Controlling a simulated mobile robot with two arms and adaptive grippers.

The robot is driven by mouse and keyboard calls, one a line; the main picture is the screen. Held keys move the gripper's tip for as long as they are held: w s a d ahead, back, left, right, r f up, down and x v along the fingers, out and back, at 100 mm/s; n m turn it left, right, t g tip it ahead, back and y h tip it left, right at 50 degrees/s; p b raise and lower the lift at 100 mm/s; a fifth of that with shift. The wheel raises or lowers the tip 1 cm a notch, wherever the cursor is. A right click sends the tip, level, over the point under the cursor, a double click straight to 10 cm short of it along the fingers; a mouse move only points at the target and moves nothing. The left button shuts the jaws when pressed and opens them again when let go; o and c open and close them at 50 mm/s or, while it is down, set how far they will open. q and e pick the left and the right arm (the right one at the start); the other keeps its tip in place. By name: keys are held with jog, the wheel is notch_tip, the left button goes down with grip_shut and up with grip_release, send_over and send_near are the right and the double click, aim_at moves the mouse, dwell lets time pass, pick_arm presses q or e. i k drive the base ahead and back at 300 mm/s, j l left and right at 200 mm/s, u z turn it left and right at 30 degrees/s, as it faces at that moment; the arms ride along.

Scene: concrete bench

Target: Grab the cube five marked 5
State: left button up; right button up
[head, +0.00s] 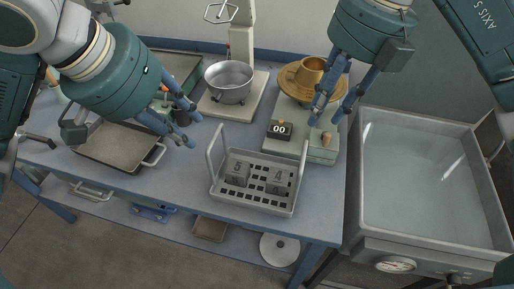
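The cube marked 5 (237,171) is grey and sits in the left part of a light grey basket (252,203) with a slotted floor and tall side handles. A similar cube marked 4 (279,180) sits to its right in the same basket, with a gap between them. My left gripper (191,130) hangs above the bench, left of and behind the basket; its fingers are apart and nothing shows between them. My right gripper (331,117) is above the scale at the right; its fingers are apart, with nothing seen held. Both cubes are in full view from above.
A metal pot (229,82) stands on a pale scale behind the basket. A brass cup (311,74) on a brass dish stands on a green scale (318,153) with a "00" display. A shallow tray (112,146) lies at left. A large sink-like basin (420,180) stands right.

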aim_at(237, 173)
jog(key=k+j, duration=0.55)
jog(key=j, duration=0.2)
jog(key=k+j, duration=0.6)
jog(key=j, duration=0.1)
